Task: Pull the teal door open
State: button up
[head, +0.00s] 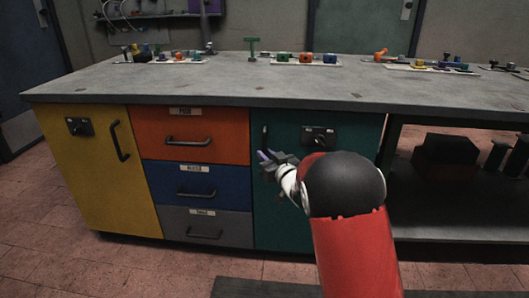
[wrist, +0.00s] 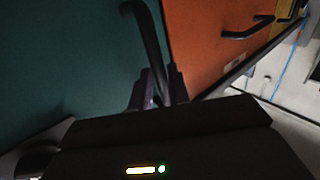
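The teal door (head: 283,222) is at the right of the cabinet front and looks closed, flush with the bench. My arm covers part of it. Its dark upright bar handle (head: 264,136) is near its left edge. It also shows in the wrist view (wrist: 145,32), running down between my fingers. My gripper (head: 269,160) is at the lower part of this handle. In the wrist view my gripper (wrist: 160,88) has one finger on each side of the bar, close against it, and looks shut on it. The exact contact is dark.
A black panel with a knob (head: 319,137) is on the teal door. Orange (head: 187,135), blue (head: 181,184) and grey (head: 206,226) drawers are left of it, then a yellow door (head: 95,175). Open shelving (head: 450,233) is on the right. Floor in front is partly clear.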

jog(key=shift+x, duration=1)
jog(key=shift+c, duration=0.5)
grip_shut()
